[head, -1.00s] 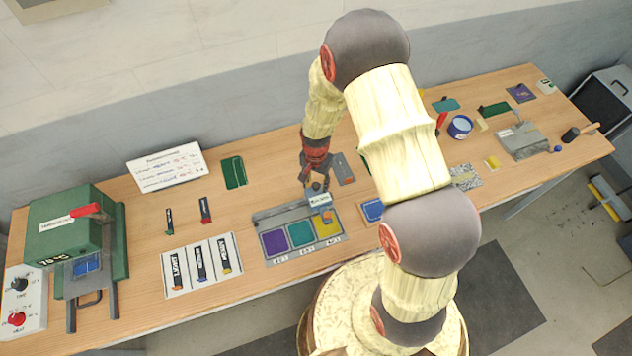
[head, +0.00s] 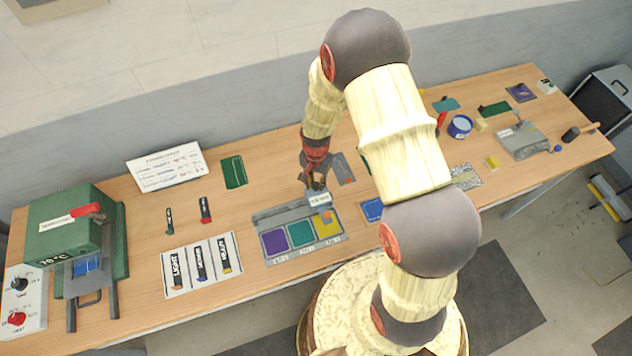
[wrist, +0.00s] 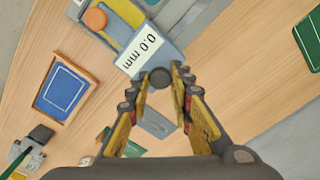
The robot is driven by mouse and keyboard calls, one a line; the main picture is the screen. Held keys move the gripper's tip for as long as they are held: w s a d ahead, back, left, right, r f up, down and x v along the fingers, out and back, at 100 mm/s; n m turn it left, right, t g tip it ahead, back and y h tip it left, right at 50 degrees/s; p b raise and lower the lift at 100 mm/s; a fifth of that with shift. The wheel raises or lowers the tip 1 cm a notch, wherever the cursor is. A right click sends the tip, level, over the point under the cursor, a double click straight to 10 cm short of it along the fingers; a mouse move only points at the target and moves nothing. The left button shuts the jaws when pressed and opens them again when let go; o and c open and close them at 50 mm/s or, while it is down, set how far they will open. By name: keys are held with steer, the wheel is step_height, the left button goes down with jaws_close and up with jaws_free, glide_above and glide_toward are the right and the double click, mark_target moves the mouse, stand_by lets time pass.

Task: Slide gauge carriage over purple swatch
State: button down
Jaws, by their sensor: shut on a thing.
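The gauge carriage (head: 319,199) is a grey block with a white label at the right end of its grey base, by the yellow swatch (head: 328,229). In the wrist view the carriage label (wrist: 143,50) reads 0.0 mm, and an orange disc (wrist: 96,19) shows beyond it. The purple swatch (head: 275,241) lies uncovered at the left end of the base, with the teal swatch (head: 300,234) between. My gripper (head: 317,186) is at the carriage; in the wrist view its fingertips (wrist: 160,78) are shut on the carriage's dark round knob (wrist: 160,77).
A card with several labelled strips (head: 202,264) lies left of the base. A blue card in a frame (head: 372,210) lies to the right. A green press (head: 72,232) stands at the far left.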

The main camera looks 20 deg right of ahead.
stand_by(0.3)
steer(key=a+b, duration=0.3)
steer(key=a, duration=1.6)
steer(key=shift+a+b, duration=0.15)
steer(key=shift+b, duration=0.2)
steer(key=shift+w, duration=0.1)
steer(key=c, duration=2)
jaws_free()
steer(key=shift+r, duration=0.1)
steer(key=shift+c, duration=0.2)
steer(key=o, duration=0.4)
steer(key=shift+a, duration=0.2)
steer(key=shift+o, duration=0.3)
steer(key=shift+d, duration=0.1)
